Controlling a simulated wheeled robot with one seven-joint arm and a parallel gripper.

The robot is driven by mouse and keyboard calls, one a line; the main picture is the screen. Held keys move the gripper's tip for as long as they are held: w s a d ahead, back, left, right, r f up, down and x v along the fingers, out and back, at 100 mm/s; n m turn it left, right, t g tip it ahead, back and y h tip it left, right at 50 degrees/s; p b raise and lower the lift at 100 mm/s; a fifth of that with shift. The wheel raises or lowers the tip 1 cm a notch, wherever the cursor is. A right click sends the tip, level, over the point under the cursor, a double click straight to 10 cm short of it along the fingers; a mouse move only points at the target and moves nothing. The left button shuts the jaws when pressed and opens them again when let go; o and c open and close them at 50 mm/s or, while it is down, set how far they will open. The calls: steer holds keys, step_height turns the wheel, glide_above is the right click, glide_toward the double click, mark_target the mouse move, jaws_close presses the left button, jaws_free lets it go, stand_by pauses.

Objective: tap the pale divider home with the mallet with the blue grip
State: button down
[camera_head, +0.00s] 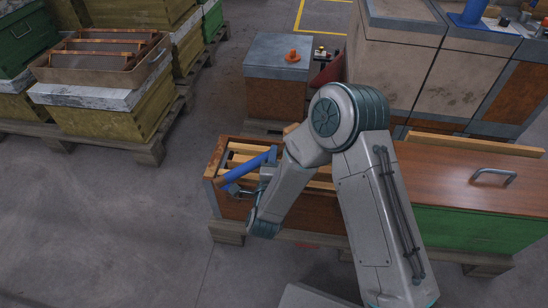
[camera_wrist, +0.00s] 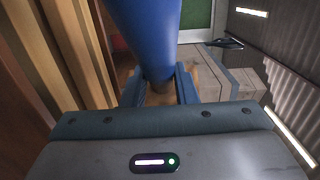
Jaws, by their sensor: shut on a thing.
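The mallet's blue grip (camera_head: 245,168) slants across the open left end of the long hive box (camera_head: 213,158). It also shows large in the wrist view (camera_wrist: 143,35). My gripper (camera_wrist: 158,92) is shut on the mallet, with a finger on each side of its tan wooden part. Pale wooden bars (camera_head: 247,148) lie across the box under and behind the mallet. I cannot tell for certain which is the pale divider; my arm and the mallet hide part of them.
A brown lid with a handle (camera_head: 493,176) covers the right part of the box. Stacked hives (camera_head: 108,110) stand on a pallet at left. The floor at front left is clear.

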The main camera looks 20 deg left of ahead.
step_height(320, 180, down, 6)
steer(key=b, duration=0.6)
steer(key=shift+r, duration=0.15)
steer(key=shift+r+p, duration=1.5)
steer(key=shift+r, duration=1.35)
steer(key=shift+r+p, duration=1.2)
steer(key=shift+r, duration=1.3)
steer(key=shift+d, duration=0.1)
